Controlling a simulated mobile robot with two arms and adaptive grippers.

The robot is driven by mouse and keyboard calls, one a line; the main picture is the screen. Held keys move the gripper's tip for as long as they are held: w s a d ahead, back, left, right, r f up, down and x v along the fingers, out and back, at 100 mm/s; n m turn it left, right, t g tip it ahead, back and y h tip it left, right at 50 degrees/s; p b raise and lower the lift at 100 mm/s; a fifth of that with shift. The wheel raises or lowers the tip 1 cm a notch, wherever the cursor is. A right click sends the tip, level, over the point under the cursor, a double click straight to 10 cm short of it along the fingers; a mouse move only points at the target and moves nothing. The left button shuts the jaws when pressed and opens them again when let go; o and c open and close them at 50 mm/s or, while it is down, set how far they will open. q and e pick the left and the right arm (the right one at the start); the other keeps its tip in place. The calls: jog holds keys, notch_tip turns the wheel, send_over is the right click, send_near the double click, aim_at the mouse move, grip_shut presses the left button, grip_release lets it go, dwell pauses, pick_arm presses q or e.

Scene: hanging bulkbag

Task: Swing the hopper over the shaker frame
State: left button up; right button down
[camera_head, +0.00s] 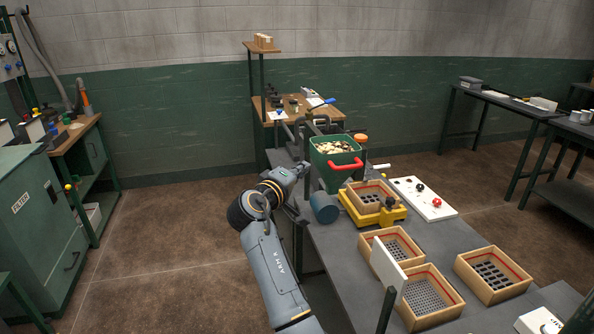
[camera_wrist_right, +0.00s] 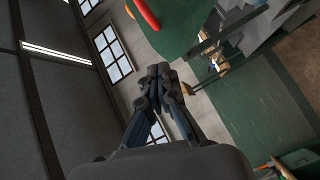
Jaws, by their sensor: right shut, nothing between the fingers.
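The hopper (camera_head: 333,178) is a green, open-topped bin filled with pale and dark pieces. It has a red handle (camera_head: 345,164) on its near side and hangs above the far part of the grey bench. The shaker frame (camera_head: 392,216) is yellow, sits nearer and to the right, and carries a wooden-rimmed sieve (camera_head: 371,196). My right gripper (camera_head: 304,167) is beside the hopper's left side. In the wrist view the right gripper (camera_wrist_right: 163,80) is shut and empty, below the hopper (camera_wrist_right: 185,28) and its red handle (camera_wrist_right: 144,13). My left gripper is out of view.
Wooden sieve trays (camera_head: 428,298) and another tray (camera_head: 494,275) lie on the near bench, with a white panel (camera_head: 388,266) standing between two trays. A blue cylinder (camera_head: 324,207) is beside the shaker frame. A white control board (camera_head: 423,199) lies to its right.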

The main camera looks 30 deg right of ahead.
aim_at(330, 164)
jog(key=d+p, duration=0.1)
jog(key=d, duration=0.2)
jog(key=d+f+p, duration=0.1)
jog(key=d+p, duration=0.1)
jog(key=d, duration=0.1)
jog(key=shift+s+d+f, duration=0.1)
jog(key=shift+d+f, duration=0.1)
jog(key=shift+f, duration=0.1)
